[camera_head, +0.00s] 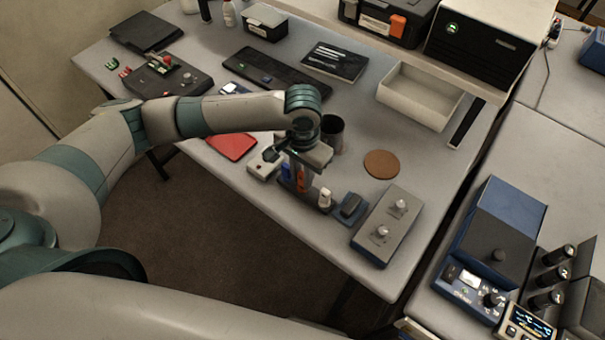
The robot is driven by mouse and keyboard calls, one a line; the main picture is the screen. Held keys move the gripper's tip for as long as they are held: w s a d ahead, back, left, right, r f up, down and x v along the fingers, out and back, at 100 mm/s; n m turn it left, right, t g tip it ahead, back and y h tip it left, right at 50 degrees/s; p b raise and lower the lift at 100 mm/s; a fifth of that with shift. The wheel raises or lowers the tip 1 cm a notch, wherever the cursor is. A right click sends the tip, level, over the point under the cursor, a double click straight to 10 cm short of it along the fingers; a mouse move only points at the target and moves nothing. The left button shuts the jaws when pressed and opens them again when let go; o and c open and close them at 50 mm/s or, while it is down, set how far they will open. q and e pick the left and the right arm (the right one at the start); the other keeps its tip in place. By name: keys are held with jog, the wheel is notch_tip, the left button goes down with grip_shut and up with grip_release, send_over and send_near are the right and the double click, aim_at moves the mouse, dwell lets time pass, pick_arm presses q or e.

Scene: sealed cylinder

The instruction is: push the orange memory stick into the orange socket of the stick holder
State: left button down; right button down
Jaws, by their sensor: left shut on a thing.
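The stick holder (314,204) is a dark narrow block near the table's front edge. A blue stick (286,172) stands at its left part and a white stick (325,197) at its right end. The orange memory stick (304,180) is upright between them. My left gripper (302,167) points down over the holder and is shut on the orange stick's upper part. The orange socket is hidden under the stick and gripper, so I cannot tell how deep the stick sits. My right gripper is not in view.
A black cup (332,132) stands close behind my gripper. A white box (262,164) lies left of the holder; a dark blue item (351,207) and a grey box with knobs (388,226) are right. A brown coaster (381,164) has clear table around it.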

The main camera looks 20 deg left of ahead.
aim_at(302, 174)
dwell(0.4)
pick_arm(q)
jog(key=shift+f, duration=0.65)
jog(key=c, duration=1.5)
grip_release()
jog(key=shift+r, duration=0.1)
jog(key=shift+r+b, duration=0.3)
jog(key=shift+r, duration=0.15)
notch_tip(302, 174, up, 16)
jog(key=b, duration=0.4)
jog(key=shift+r, duration=0.15)
